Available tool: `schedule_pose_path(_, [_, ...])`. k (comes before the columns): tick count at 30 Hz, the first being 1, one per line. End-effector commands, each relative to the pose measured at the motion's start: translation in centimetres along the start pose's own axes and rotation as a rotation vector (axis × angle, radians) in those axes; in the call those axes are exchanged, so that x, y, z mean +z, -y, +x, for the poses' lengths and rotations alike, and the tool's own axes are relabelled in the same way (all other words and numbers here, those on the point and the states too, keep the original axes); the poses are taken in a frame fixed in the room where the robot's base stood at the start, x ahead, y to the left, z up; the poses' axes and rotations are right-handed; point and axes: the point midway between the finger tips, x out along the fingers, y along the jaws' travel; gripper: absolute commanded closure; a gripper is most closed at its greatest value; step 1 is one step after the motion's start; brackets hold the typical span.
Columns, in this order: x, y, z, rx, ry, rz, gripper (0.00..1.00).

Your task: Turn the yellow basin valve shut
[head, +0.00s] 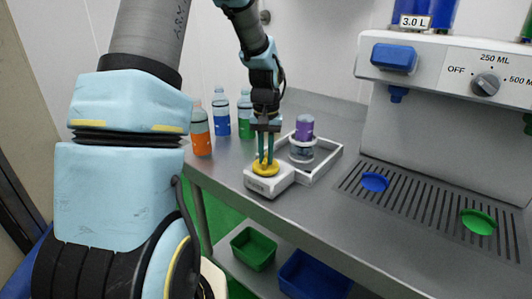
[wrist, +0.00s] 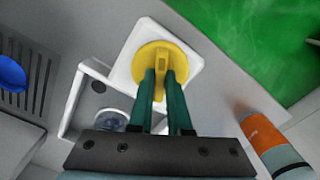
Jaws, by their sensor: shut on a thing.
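The yellow basin valve (head: 265,168) sits on a white block at the front corner of the white basin (head: 330,163) on the steel counter. In the wrist view, the valve (wrist: 143,62) is a round yellow disc with a raised bar handle. My gripper (head: 266,160) points down at the valve from above. Its green fingers are shut on the valve's raised bar, and the fingertips (wrist: 160,92) stand on either side of it. The lower part of the bar is partly hidden between the fingers.
A clear cup with a purple top (head: 303,130) stands in the basin. The dispenser (head: 440,70) and drain grate (head: 420,205) are right. Green (head: 254,248) and blue bins (head: 312,275) sit below.

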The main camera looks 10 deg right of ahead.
Motion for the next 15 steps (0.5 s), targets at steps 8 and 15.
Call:
schedule_pose_path(8, [-0.06, 0.02, -0.2, 0.0, -0.002, 0.246, 1.0])
schedule_pose_path(15, [-0.08, -0.01, -0.15, 0.0, -0.002, 0.404, 1.0])
